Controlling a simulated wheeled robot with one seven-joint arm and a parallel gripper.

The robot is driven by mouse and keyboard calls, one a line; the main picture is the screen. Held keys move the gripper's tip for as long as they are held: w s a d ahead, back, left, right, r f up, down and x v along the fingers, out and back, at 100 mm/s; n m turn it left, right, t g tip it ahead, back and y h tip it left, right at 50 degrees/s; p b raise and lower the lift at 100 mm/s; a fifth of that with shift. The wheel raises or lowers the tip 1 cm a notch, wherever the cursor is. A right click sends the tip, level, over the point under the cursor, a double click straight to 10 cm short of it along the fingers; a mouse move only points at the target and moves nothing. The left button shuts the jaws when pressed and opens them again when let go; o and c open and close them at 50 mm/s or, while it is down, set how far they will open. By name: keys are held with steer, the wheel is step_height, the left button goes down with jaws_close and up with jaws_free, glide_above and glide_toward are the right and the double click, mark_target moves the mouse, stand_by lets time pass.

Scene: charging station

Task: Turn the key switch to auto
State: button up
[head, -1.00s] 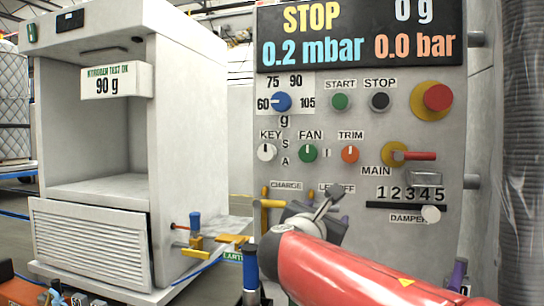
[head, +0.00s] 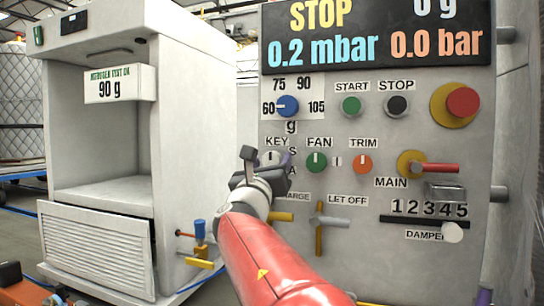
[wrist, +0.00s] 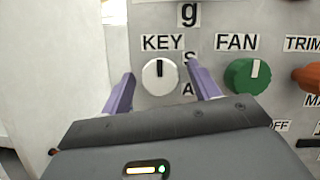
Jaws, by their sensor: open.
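The key switch (wrist: 160,77) is a round white knob under the KEY label in the wrist view. Its dark pointer mark points straight up. The letters S and A stand one above the other to its right; any other mark is not clear. My gripper (wrist: 159,80) is open, with one purple finger on each side of the knob. No finger clearly touches it, and the remaining depth is hard to judge. In the head view, my gripper (head: 268,158) is in front of the panel at the key switch (head: 270,157), which it partly covers.
The green FAN knob (wrist: 248,75) is close to the right of my right finger. The TRIM knob (head: 362,163), MAIN switch (head: 430,167), START button (head: 351,107) and STOP button (head: 397,105) are on the same panel. Below is the LET OFF valve (head: 319,225). A white cabinet (head: 195,150) stands left.

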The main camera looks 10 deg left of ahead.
steer(key=shift+w+r, duration=0.25)
steer(key=shift+w, duration=0.4)
steer(key=c, duration=1)
steer(key=shift+o, duration=0.2)
